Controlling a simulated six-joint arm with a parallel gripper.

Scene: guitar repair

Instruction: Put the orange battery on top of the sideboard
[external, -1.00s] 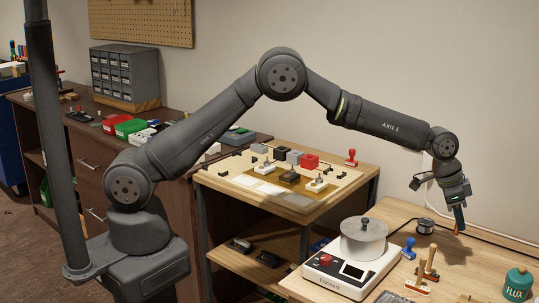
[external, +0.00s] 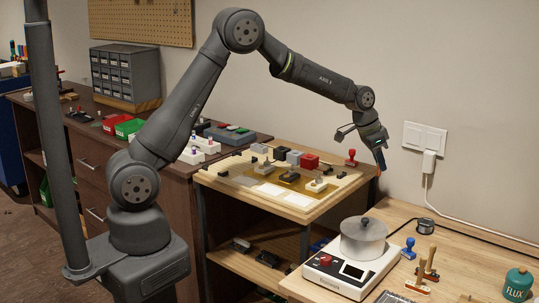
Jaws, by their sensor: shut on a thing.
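My gripper (external: 380,158) is in the air at the right rear of the wooden bench, above the gap between it and the light table. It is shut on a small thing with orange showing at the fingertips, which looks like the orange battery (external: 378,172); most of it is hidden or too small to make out. The sideboard (external: 92,165) is the long dark brown cabinet with drawers on the left. My gripper is well to the right of it.
The sideboard top carries a grey drawer cabinet (external: 125,75), a red bin (external: 115,123), a green bin (external: 129,128) and several small items. The wooden bench (external: 235,183) with blocks stands between. A hotplate with a pot (external: 363,238) is on the right table.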

